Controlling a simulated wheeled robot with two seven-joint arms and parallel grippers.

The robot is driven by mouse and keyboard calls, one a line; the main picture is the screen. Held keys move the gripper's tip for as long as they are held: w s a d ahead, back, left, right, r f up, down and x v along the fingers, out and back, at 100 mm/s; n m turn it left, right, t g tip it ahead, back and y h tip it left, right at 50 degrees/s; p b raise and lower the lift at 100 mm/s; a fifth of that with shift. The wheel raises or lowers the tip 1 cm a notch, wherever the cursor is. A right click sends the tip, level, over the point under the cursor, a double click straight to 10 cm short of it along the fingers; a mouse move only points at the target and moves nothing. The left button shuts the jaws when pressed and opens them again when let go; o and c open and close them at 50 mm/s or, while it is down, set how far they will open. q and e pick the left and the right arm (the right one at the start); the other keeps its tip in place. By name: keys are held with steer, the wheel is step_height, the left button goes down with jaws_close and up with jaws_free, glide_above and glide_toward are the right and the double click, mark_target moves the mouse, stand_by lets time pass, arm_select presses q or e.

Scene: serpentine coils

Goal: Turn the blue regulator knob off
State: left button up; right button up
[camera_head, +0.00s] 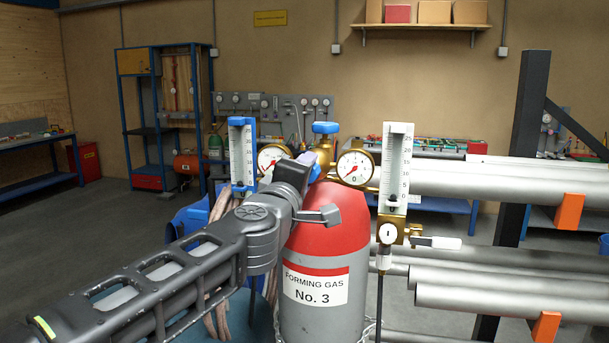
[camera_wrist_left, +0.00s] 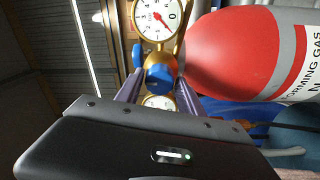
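The blue regulator knob (camera_wrist_left: 159,77) sits at the front of the brass regulator (camera_wrist_left: 161,58) in the left wrist view. In the head view the knob (camera_head: 319,170) is partly hidden by my left gripper (camera_head: 308,160). In the left wrist view the purple-grey fingers of my left gripper (camera_wrist_left: 159,88) stand apart, one on each side of the knob, with a small gap seeming to show. I cannot tell whether either finger touches it. A second blue knob (camera_head: 326,127) tops the cylinder valve. My right gripper is not in view.
The red and grey gas cylinder (camera_head: 320,260) stands below the regulator, between two gauges, one of them clear (camera_head: 355,167). A blue flowmeter (camera_head: 242,150) stands left and a white one (camera_head: 396,165) right. Grey pipes (camera_head: 500,185) fill the right side. Open floor lies left.

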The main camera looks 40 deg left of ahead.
arm_select(q)
steer(key=shift+o, duration=1.2)
steer(key=p+v, duration=0.1)
steer(key=v, duration=0.6)
steer(key=shift+s+d, duration=0.15)
steer(key=shift+s, duration=0.2)
